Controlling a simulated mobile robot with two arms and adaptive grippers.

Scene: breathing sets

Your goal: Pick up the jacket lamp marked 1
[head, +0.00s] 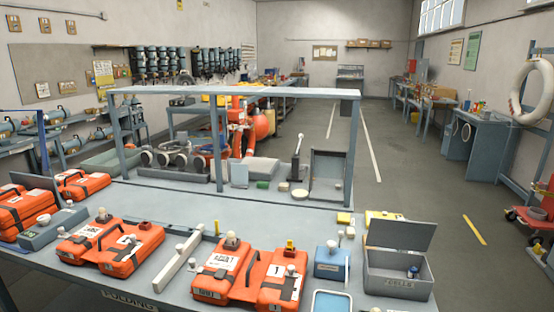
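A folded orange life jacket (247,278) lies at the front middle of the table, with a white label reading 1 on its right half. A small white-domed piece (232,241) sits at the back of its left half, and a small yellow and dark piece (290,247) stands behind its right half. A second folded orange jacket (110,247) lies to the left, with small lamp-like pieces (97,216) on it. Which small piece is the jacket lamp marked 1 is too small to read. Neither of my grippers is in view.
The table (190,210) has a raised shelf frame (235,91) at its back. A long white bar (181,258) lies between the jackets. A blue box (331,263) and an open grey box (398,273) stand at right. More orange cases (82,186) are at left.

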